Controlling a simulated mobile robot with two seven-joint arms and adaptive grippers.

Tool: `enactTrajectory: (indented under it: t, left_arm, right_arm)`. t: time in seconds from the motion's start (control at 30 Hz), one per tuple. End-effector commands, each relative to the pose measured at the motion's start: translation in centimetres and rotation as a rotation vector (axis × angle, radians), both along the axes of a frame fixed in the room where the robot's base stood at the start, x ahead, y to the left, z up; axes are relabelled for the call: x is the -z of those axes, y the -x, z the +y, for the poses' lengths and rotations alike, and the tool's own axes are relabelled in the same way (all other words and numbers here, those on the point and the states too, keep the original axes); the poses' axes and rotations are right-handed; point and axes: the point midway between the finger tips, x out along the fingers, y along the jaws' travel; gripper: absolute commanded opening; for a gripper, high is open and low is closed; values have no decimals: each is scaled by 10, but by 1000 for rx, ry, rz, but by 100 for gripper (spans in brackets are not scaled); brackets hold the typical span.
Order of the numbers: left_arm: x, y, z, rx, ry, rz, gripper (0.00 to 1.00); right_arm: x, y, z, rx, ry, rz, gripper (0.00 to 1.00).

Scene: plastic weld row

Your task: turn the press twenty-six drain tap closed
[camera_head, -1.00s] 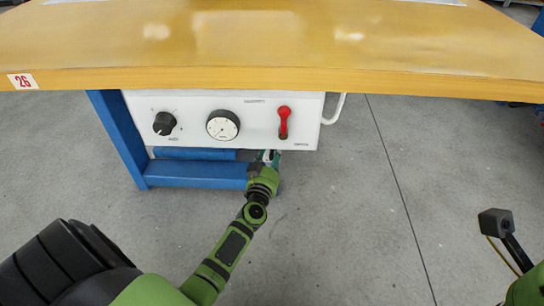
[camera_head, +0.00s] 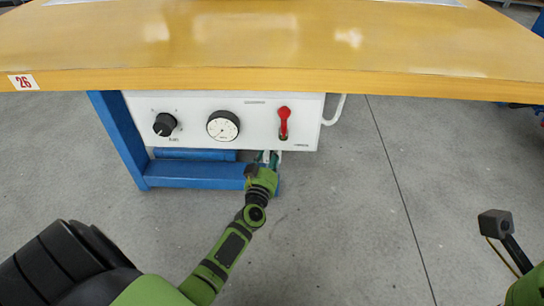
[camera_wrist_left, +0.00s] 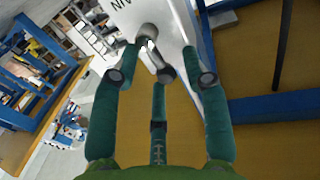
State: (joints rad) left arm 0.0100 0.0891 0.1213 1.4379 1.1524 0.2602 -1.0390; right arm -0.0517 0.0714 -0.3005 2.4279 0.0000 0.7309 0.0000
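The drain tap shows in the left wrist view as a grey metal fitting (camera_wrist_left: 148,34) with a rounded handle (camera_wrist_left: 165,74), under the white panel with partly visible lettering. My left gripper (camera_head: 268,155) is just below the panel's lower edge in the head view. In the left wrist view its teal fingers (camera_wrist_left: 163,65) are spread, with the tap between the tips. The left fingertip is close to the fitting; I cannot tell if it touches. The tap is too small to make out in the head view. My right gripper is out of view.
The white panel (camera_head: 185,103) carries a black knob (camera_head: 165,124), a round gauge (camera_head: 223,126) and a red lever (camera_head: 284,122). The wooden tabletop (camera_head: 270,50) with a 26 label (camera_head: 23,82) overhangs it. A blue frame (camera_head: 195,175) lies left of the gripper.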

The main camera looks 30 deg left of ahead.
Motion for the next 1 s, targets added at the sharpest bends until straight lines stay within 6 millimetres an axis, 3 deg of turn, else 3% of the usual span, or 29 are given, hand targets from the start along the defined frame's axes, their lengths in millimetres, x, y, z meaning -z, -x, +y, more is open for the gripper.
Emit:
enactTrajectory:
  t: [0.37, 0.8, 1.0]
  left_arm:
    - [1, 8, -6, 6, 2, 2, 47]
    - [2, 90, -35, 4, 0, 3, 47]
    - [2, 109, -42, 2, 1, 1, 47]
  right_arm:
    - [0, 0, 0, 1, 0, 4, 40]
    - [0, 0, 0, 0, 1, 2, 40]
    - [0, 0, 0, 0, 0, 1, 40]
